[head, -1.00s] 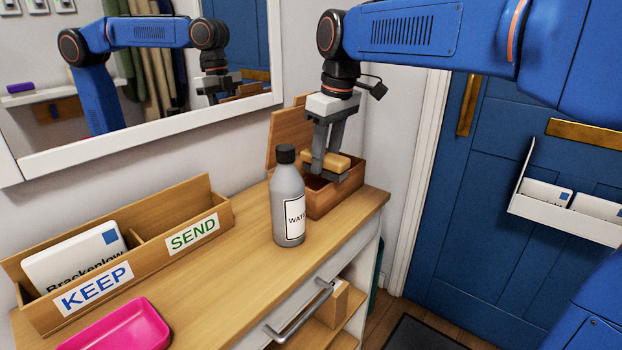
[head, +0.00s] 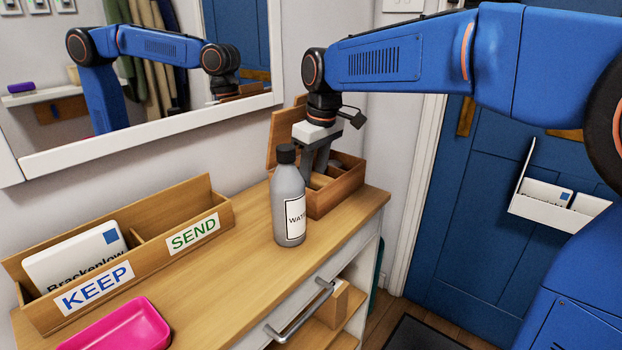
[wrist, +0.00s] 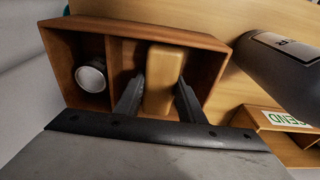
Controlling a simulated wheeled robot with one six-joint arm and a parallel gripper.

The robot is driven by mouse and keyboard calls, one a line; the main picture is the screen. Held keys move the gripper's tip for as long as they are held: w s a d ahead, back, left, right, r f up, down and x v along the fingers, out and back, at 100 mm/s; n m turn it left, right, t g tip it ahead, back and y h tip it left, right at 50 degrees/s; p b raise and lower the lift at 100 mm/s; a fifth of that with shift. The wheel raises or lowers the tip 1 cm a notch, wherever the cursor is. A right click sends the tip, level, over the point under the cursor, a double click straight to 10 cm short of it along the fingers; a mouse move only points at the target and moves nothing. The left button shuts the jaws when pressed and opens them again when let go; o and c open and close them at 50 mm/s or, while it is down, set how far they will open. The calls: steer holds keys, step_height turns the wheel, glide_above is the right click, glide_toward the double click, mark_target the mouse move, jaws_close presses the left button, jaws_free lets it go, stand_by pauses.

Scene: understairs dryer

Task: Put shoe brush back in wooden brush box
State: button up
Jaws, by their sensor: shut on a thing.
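The wooden brush box (head: 345,190) stands at the back right of the wooden top, its lid (head: 283,130) raised against the wall. In the wrist view the box (wrist: 218,85) has a divider making two compartments. My gripper (wrist: 160,92) is shut on the tan shoe brush (wrist: 166,75), one finger on each side. The brush is inside the outline of the larger compartment; I cannot tell whether it touches the floor. In the head view my gripper (head: 315,172) reaches down into the box, and the bottle partly hides it.
A grey bottle (head: 288,205) stands close in front of the box. A round tin (wrist: 91,75) sits in the smaller compartment. A letter sorter (head: 150,255) and pink tray (head: 120,328) are at left. A mirror (head: 150,130) hangs behind. The front middle of the top is clear.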

mark_target(317, 176)
steer(key=shift+w+a+f, duration=0.1)
steer(key=shift+a+f, duration=0.05)
steer(key=shift+f, duration=0.15)
steer(key=shift+f, duration=0.1)
steer(key=o, duration=1)
step_height(317, 176, up, 12)
steer(key=s+d, duration=0.1)
steer(key=shift+d, duration=0.2)
steer(key=s+d+f+m+t, duration=0.1)
steer(key=s+d+f+m, duration=0.3)
steer(key=s+d+f, duration=0.6)
steer(key=s+d+f+m+t+h, duration=0.1)
steer(key=s+d+f+m, duration=0.4)
steer(key=s+d+f, duration=0.6)
steer(key=s+f+t, duration=0.1)
steer(key=s+f, duration=0.1)
steer(key=s, duration=0.4)
steer(key=shift+s+d+t, duration=0.15)
steer(key=shift+s+t, duration=0.05)
steer(key=shift+t, duration=0.1)
